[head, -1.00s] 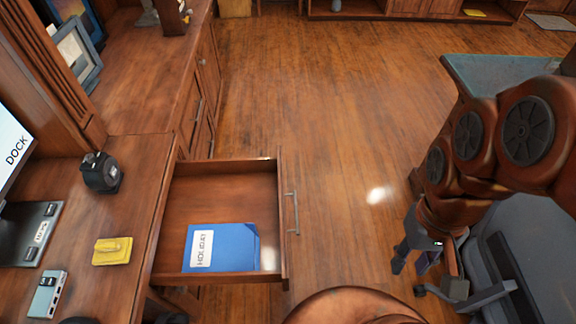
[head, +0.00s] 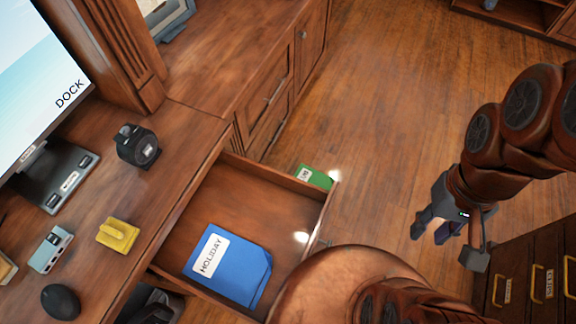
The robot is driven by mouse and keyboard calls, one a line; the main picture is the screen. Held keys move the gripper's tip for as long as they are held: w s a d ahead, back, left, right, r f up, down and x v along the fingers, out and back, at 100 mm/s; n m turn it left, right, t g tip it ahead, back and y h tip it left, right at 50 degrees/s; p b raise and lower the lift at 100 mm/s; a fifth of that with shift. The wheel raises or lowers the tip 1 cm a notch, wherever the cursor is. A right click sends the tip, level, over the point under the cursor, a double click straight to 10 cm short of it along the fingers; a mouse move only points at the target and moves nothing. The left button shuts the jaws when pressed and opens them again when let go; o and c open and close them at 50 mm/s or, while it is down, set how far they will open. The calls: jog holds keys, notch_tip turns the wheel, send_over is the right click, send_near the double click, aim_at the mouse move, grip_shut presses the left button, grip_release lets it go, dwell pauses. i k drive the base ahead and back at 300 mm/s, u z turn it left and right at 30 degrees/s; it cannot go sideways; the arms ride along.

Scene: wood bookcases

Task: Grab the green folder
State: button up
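The green folder (head: 315,177) shows just past the far side wall of the open desk drawer (head: 292,180). It has a white label, and the drawer wall hides part of it. I cannot tell exactly what it rests on. My gripper (head: 444,243) hangs at the right, well apart from the folder, with its fingers spread. A small dark purple-blue patch shows between the fingers, and I cannot tell what it is.
A blue folder labelled HOLIDAY (head: 230,265) lies in the open drawer. The desk holds a monitor (head: 45,75), a black device (head: 137,146), a yellow item (head: 117,235) and a mouse (head: 60,302). Labelled drawers (head: 530,275) stand at right. Floor beyond is clear.

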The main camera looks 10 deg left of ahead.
aim_at(305, 173)
jog(key=u, duration=0.35)
jog(key=i, duration=0.4)
jog(key=u, duration=3.25)
jog(key=k, duration=0.6)
jog(key=z, duration=1.05)
